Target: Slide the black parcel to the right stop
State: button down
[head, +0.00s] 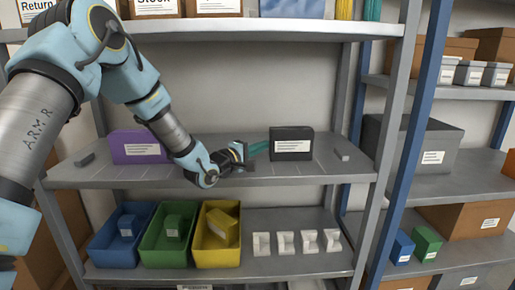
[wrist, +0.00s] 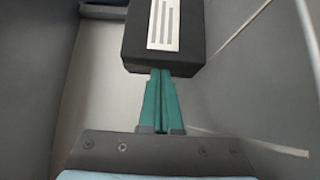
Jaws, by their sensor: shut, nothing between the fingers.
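The black parcel (head: 291,144) stands upright on the middle shelf (head: 220,176) in the head view, with a white label on its front. It also shows at the top of the wrist view (wrist: 188,58). My gripper (head: 257,147) is at the parcel's left side, with its green fingers closed together and empty. In the wrist view the fingertips (wrist: 161,75) reach the parcel's near side and appear to touch it. The right stop (head: 342,155) is a small grey block on the shelf, to the right of the parcel with a gap between them.
A purple parcel (head: 140,147) and a grey left stop (head: 84,158) stand on the shelf's left. Thin lines mark the shelf surface. Coloured bins (head: 220,258) and white holders (head: 285,250) are on the shelf below. A shelf post (head: 394,100) bounds the right side.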

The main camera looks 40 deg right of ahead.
aim_at(290, 146)
jog(key=s+d+b, duration=0.1)
jog(key=s+d, duration=0.1)
jog(key=d, duration=0.1)
jog(key=s+d+b, duration=0.1)
jog(key=s+d, duration=0.2)
jog(key=shift+s+d+f, duration=0.1)
jog(key=shift+d+f, duration=0.05)
jog(key=shift+s+d, duration=0.35)
